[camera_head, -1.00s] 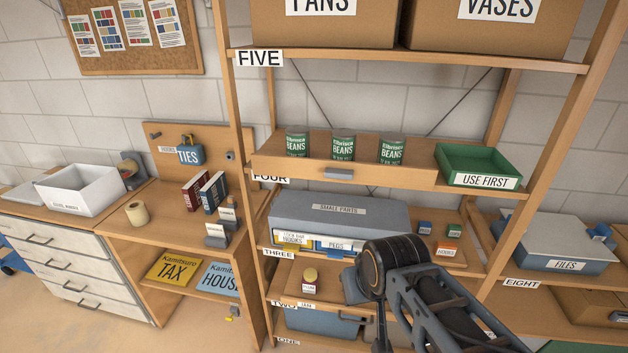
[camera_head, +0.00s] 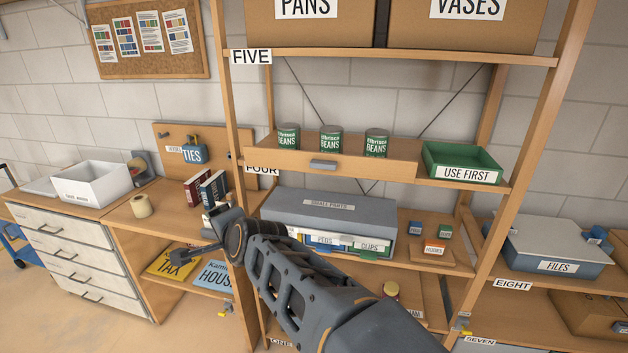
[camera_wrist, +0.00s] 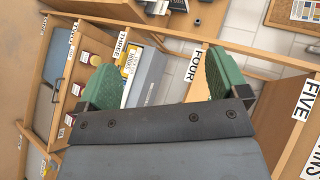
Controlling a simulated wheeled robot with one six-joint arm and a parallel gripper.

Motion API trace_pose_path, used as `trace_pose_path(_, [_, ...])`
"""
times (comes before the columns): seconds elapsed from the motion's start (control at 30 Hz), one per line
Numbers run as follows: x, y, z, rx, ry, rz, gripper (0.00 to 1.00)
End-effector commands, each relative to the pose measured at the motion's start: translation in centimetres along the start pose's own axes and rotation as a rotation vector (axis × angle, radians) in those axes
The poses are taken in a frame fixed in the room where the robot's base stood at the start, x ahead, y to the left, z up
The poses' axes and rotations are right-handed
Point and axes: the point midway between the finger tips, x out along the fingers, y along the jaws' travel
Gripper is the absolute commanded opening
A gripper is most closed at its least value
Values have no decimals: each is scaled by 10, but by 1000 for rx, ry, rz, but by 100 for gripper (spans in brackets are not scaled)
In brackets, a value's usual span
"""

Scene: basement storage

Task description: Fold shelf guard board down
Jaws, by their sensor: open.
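The guard board (camera_head: 365,168) stands upright along the front of shelf FOUR (camera_head: 470,180). It has a small grey handle (camera_head: 323,163) in its middle. The board hides the lower parts of three green bean tins (camera_head: 331,140) behind it. My gripper (camera_head: 190,255) is in front of the shelving's left post, lower than the board and left of it, apart from it. In the wrist view my gripper (camera_wrist: 155,82) shows two green finger pads spread wide with nothing between them; the shelf labels look tilted there.
A green USE FIRST tray (camera_head: 462,164) sits right of the board on the same shelf. Below is a grey SMALL PARTS cabinet (camera_head: 335,207). The left upright post (camera_head: 222,110) stands near my gripper. A bench with books (camera_head: 213,187) is at the left.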

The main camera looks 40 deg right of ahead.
Motion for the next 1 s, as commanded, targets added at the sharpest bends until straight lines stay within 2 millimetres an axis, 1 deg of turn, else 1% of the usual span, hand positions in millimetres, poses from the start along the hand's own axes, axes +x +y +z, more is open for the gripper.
trace_pose_path(0.03, [13,0,-23,219,74,-82,97])
trace_pose_path(0.07, [16,-6,-37,357,116,-140,100])
trace_pose_path(0.1, [19,-11,-57,536,167,-222,100])
trace_pose_path(0.17, [20,-16,-86,784,233,-347,100])
trace_pose_path(0.2, [19,-17,-105,933,270,-431,100])
trace_pose_path(0.3, [12,-14,-148,1248,341,-638,100])
trace_pose_path(0.4, [3,-7,-180,1473,384,-820,100])
trace_pose_path(0.5, [-6,0,-201,1617,408,-958,100])
trace_pose_path(0.6, [-11,4,-214,1696,418,-1045,100])
trace_pose_path(0.67, [-10,5,-222,1721,422,-1072,100])
trace_pose_path(0.77, [-5,2,-234,1736,424,-1090,100])
trace_pose_path(1.0, [19,-8,-272,1734,425,-1087,100])
